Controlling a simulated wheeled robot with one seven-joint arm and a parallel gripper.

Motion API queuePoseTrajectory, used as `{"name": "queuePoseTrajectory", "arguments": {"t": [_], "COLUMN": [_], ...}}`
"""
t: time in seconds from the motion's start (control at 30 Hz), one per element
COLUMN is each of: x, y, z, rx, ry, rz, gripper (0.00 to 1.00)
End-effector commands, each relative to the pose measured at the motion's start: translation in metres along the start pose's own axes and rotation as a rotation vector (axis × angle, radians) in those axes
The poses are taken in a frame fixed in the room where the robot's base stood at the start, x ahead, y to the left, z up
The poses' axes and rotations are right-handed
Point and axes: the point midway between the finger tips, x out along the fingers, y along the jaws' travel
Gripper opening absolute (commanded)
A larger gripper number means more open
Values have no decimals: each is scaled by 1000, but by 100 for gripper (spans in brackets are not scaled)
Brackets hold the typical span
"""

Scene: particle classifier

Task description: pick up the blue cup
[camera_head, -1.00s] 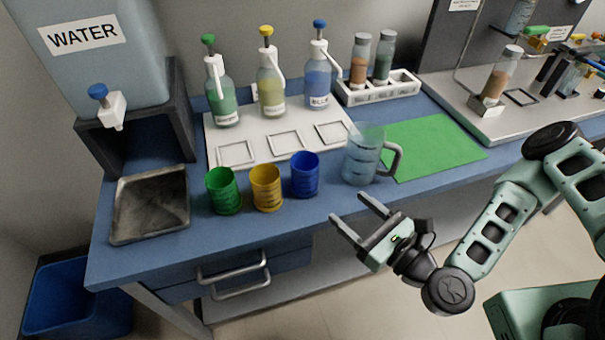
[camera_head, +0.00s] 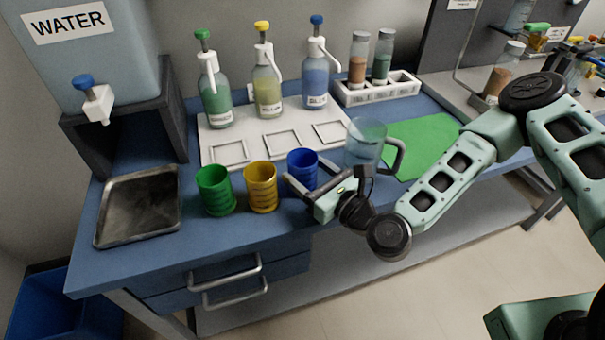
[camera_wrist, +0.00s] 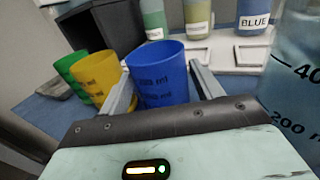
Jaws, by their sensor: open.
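The blue cup (camera_head: 302,168) stands upright on the blue bench, at the right end of a row of three cups. My gripper (camera_head: 308,183) is open at the front of the blue cup, with its fingers reaching toward it. In the wrist view the blue cup (camera_wrist: 158,75) sits between the two fingers of my gripper (camera_wrist: 163,88), one on each side. I cannot tell whether either finger touches it. The cup's lower part is hidden behind the gripper body in the wrist view.
The yellow cup (camera_head: 261,187) stands close on the left, with the green cup (camera_head: 215,191) beyond it. A clear measuring jug (camera_head: 364,146) stands close on the right. Behind are a white board (camera_head: 250,135) with pump bottles and a green mat (camera_head: 425,140).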

Motion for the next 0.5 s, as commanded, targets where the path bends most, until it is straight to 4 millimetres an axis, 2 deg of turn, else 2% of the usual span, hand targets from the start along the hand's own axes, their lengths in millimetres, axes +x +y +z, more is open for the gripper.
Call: {"name": "queuePoseTrajectory", "arguments": {"t": [0.1, 0.2, 0.5], "x": [19, 29, 34], "y": [0, 0, 0], "z": [3, 2, 1], "rx": [-4, -2, 0], "ry": [-1, -1, 0], "rz": [0, 0, 0], "gripper": [65, 65, 65]}}
